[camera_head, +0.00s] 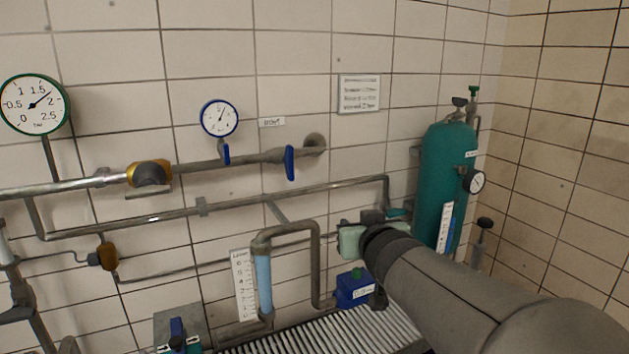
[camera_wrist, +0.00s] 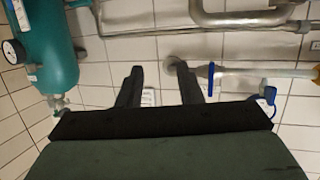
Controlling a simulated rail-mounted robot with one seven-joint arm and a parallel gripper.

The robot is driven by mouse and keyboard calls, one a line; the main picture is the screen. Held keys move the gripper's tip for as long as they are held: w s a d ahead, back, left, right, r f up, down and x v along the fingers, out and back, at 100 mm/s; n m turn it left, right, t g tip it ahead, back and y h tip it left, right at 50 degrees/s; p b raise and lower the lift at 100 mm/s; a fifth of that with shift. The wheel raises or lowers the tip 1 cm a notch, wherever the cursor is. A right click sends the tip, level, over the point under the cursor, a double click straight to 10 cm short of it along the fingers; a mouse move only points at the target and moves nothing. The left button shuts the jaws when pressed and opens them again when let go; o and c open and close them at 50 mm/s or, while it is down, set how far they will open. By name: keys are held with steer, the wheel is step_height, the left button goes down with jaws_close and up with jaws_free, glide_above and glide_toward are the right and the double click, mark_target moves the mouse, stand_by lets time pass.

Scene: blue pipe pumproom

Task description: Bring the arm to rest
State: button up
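My arm reaches in from the lower right of the head view, and my gripper (camera_head: 355,238) is in front of the tiled wall, left of the teal tank (camera_head: 447,180). Its fingers are hard to make out there. In the wrist view my gripper (camera_wrist: 161,82) shows two dark fingers standing well apart with nothing between them. White wall tiles show through the gap. The tank (camera_wrist: 45,45) is at the left of the wrist view.
Pipes run along the wall with a blue-handled valve (camera_head: 290,163), a brass valve (camera_head: 149,173) and round gauges (camera_head: 219,118). A blue box (camera_head: 354,288) and a level tube (camera_head: 264,284) are below, near a ribbed grating (camera_head: 300,334). The upper wall is mostly clear.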

steer(key=s+d+f+m+g+h, duration=0.1)
steer(key=s+d+f+g+h, duration=0.15)
steer(key=f, duration=0.25)
steer(key=s+d+f+m+g+h, duration=0.1)
steer(key=s+d+f+g, duration=0.1)
steer(key=s+d+f, duration=0.25)
steer(key=s+f+g, duration=0.5)
steer(key=s+f, duration=0.1)
steer(key=s, duration=0.4)
steer(key=s+f+g+y, duration=0.1)
steer(key=s+f+g, duration=0.4)
steer(key=s, duration=0.5)
steer(key=shift+s+a+f, duration=0.25)
steer(key=shift+a+f, duration=0.2)
steer(key=shift+f, duration=0.35)
